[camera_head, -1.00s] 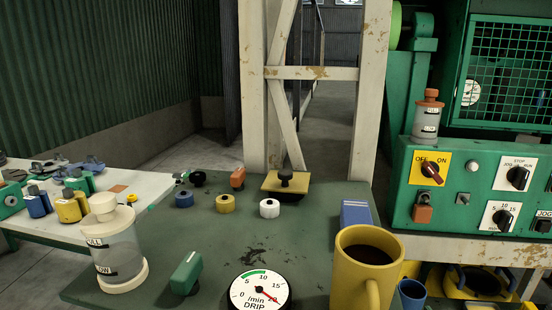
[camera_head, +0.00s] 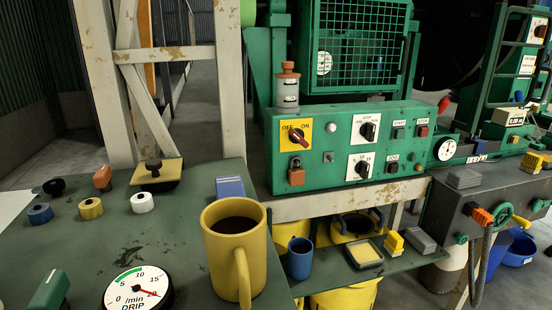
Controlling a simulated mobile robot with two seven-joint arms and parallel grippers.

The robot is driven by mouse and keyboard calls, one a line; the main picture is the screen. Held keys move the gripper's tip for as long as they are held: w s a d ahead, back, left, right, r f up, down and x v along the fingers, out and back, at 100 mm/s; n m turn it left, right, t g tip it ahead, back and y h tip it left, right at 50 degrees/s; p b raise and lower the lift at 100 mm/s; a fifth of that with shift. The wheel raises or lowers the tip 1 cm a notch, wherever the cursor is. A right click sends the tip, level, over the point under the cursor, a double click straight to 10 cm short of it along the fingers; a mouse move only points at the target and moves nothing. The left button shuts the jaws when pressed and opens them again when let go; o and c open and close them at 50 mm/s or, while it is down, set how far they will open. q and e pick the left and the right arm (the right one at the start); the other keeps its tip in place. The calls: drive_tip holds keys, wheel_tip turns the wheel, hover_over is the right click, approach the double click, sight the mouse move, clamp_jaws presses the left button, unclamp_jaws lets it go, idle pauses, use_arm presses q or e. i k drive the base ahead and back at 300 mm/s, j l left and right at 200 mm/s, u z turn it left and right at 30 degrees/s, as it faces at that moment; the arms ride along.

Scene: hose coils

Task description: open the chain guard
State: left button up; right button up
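A green mesh guard (camera_head: 361,50) in a green frame stands behind the control panel, at the top middle of the head view. It looks shut, and a white gauge shows behind its mesh. The green control panel (camera_head: 340,150) in front of it carries a yellow OFF/ON switch plate (camera_head: 296,135) with a red knob, an orange padlock (camera_head: 296,172) below, and several black knobs and buttons. Neither of my grippers is in view.
A yellow mug (camera_head: 236,250) of dark liquid stands on the green table (camera_head: 100,225) at front left, near a drip dial (camera_head: 138,290). An oiler jar (camera_head: 287,88) stands at the panel's left end. A grey bench with an orange-handled hose (camera_head: 482,216) is at right.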

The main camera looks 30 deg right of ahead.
sight(405, 44)
drive_tip(key=z, duration=1.4)
drive_tip(key=i+l+u, duration=0.15)
drive_tip(key=l, duration=0.15)
drive_tip(key=i+l+u, duration=0.15)
drive_tip(key=l, duration=0.15)
drive_tip(key=l+u, duration=0.15)
drive_tip(key=l, duration=0.2)
drive_tip(key=i+l+u, duration=0.15)
drive_tip(key=l, duration=0.2)
